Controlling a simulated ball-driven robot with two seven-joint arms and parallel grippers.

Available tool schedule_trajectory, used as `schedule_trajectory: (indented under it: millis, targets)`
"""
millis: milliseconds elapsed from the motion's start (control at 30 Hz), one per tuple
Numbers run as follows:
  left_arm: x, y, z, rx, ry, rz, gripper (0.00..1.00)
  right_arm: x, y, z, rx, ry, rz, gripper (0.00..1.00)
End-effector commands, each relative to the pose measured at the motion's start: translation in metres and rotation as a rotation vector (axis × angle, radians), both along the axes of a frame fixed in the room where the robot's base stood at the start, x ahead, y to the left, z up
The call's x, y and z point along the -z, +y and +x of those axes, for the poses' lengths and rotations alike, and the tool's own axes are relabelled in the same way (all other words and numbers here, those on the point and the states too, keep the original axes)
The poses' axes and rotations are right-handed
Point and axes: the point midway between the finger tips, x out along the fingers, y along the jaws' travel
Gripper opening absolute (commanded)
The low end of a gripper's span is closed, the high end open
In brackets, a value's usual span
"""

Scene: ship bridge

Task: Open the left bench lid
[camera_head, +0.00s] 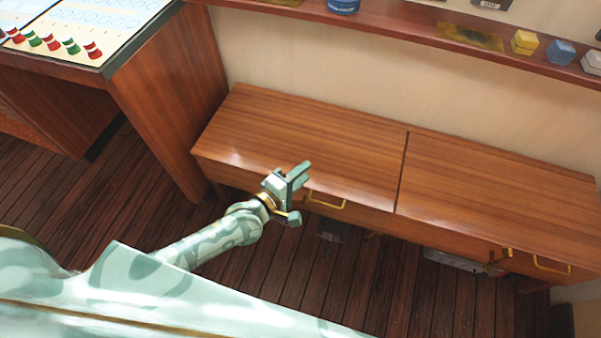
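The left bench lid (300,133) is a closed brown wooden panel lying flat on the bench along the wall. A brass handle (327,203) sits at its front edge. My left gripper (300,194) is just left of this handle, over the front edge of the lid. Its two fingers stand apart with nothing visible between them. I cannot tell if a finger touches the handle. My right gripper is not in view.
The right bench lid (490,185) is closed, with its own brass handle (552,266). A wall shelf (400,22) with small boxes runs above the bench. A wooden console (165,85) stands at the left. Dark plank floor (290,265) lies in front.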

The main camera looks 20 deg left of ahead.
Motion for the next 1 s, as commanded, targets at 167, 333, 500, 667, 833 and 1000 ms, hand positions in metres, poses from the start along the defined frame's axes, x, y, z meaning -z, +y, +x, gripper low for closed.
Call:
schedule_trajectory:
  millis: [167,333,500,667,833,1000]
  targets:
    - [0.001,0.0,0.0,0.0,0.001,0.0,0.31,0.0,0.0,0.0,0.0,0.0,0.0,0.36]
    - [0.001,0.0,0.0,0.0,0.001,0.0,0.31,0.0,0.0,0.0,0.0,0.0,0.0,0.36]
    - [0.001,-0.001,0.0,0.013,-0.014,0.047,0.31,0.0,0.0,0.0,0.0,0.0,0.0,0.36]
    - [0.059,0.019,-0.017,0.174,-0.052,0.588,0.31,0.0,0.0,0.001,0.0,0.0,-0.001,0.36]
    - [0.173,0.074,-0.102,0.486,0.08,1.194,0.31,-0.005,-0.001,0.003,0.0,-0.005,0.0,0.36]
    - [0.251,0.115,-0.233,0.869,0.257,1.483,0.31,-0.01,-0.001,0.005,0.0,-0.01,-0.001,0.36]
